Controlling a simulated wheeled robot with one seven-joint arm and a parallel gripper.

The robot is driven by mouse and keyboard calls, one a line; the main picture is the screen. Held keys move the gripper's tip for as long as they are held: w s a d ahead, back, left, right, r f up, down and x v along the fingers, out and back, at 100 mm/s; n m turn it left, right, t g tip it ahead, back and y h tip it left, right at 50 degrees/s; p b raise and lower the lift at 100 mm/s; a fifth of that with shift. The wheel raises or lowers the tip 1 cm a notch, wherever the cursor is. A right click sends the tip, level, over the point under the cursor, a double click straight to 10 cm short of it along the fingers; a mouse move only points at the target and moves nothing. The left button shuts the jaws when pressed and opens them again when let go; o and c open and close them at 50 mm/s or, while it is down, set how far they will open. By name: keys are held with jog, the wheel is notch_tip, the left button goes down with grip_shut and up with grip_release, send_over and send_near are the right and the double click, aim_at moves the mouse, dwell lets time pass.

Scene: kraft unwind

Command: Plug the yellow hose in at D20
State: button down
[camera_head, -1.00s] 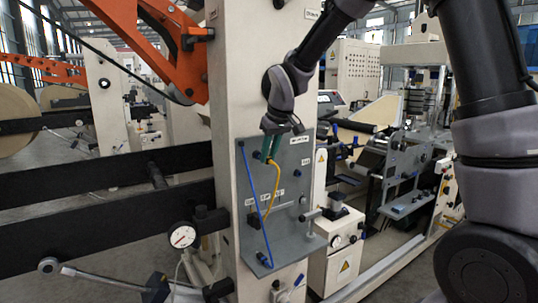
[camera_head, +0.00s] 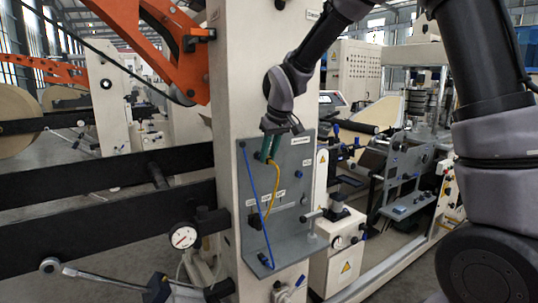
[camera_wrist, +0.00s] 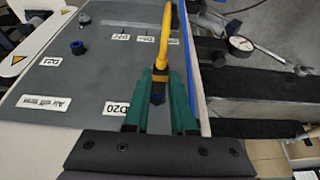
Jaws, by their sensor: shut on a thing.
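My gripper (camera_head: 270,157) has green fingers and is at the upper left of the grey panel (camera_head: 290,235). The yellow hose (camera_head: 278,180) loops down from the gripper to the lower left of the panel. The D20 label (camera_wrist: 117,108) lies just left of the fingers in the wrist view. The socket at D20 is not visible; I cannot tell whether the plug touches it.
A blue hose (camera_head: 256,200) runs down the panel's left edge, close beside the fingers in the wrist view (camera_wrist: 199,85). A blue-black fitting (camera_wrist: 78,47) stands out from the panel near another label. A dial gauge (camera_head: 184,236) sits left of the panel.

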jog(key=shift+w+a, duration=0.1)
jog(key=shift+w, duration=0.05)
dwell(0.4)
jog(key=c, duration=0.7)
grip_release()
jog(key=shift+o, duration=0.2)
jog(key=v, duration=1)
jog(key=s+d+r+m, duration=0.3)
jog(key=s+d+r, duration=0.15)
jog(key=d, duration=0.45)
jog(key=s+d+m+t, duration=0.3)
jog(key=s+d+m, duration=0.5)
jog(key=s+d, duration=0.7)
jog(key=shift+s+d+r+h, duration=0.2)
jog(key=shift+d+r+h, duration=0.1)
jog(key=shift+d, duration=0.2)
